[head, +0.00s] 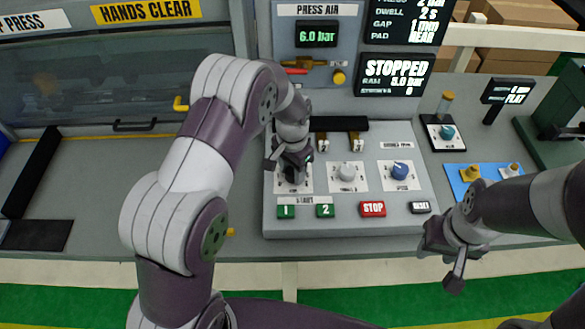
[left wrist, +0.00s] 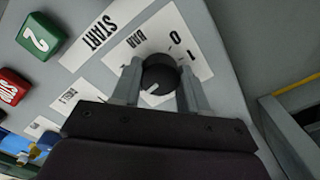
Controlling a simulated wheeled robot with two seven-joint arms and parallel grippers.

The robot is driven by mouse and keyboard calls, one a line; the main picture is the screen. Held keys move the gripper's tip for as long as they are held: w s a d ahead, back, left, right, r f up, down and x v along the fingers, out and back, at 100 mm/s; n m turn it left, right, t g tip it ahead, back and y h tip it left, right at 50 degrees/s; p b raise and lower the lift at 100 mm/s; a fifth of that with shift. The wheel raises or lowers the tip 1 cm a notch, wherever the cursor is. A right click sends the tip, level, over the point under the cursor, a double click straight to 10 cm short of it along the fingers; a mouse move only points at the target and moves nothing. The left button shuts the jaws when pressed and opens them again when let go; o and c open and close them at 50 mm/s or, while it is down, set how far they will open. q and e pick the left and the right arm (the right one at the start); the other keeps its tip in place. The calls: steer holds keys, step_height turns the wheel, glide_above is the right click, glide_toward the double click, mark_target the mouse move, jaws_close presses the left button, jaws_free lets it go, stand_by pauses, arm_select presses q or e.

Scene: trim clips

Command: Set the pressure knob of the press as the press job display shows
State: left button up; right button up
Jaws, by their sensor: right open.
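The pressure knob (left wrist: 160,75) is dark with a white pointer mark, on a white plate marked BAR, with 0 and 1 visible. In the left wrist view the two fingers of my left gripper (left wrist: 160,90) sit on either side of it, apparently closed against it. In the head view my left gripper (head: 292,170) hides most of this knob at the left of the knob row. The press job display (head: 405,20) is cut off at the top; its top line reads 2 bar, then dwell 2 s, gap 1 mm, pad NEAR. My right gripper (head: 452,255) is open and empty.
A grey knob (head: 347,172) and a blue knob (head: 400,170) sit right of the pressure knob. Green start buttons (head: 325,211) and a red STOP button (head: 372,209) lie in front. A status screen (head: 394,75) reads STOPPED. The press air display (head: 317,34) reads 6.0 bar.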

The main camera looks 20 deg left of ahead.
arm_select(q)
steer(key=shift+r+n, duration=0.1)
steer(key=shift+n, duration=0.2)
steer(key=n, duration=0.4)
steer(key=shift+w+n+p, duration=0.1)
steer(key=shift+n+p, duration=0.2)
steer(key=shift+p, duration=0.1)
steer(key=n, duration=0.6)
steer(key=shift+d, duration=0.1)
steer(key=n, duration=0.6)
steer(key=shift+w+r+n+p, duration=0.1)
steer(key=shift+n+p, duration=0.3)
steer(key=n, duration=0.5)
steer(key=shift+w+n, duration=0.1)
steer(key=shift+n, duration=0.2)
steer(key=o, duration=0.9)
steer(key=shift+d, duration=0.1)
steer(key=shift+o, duration=0.8)
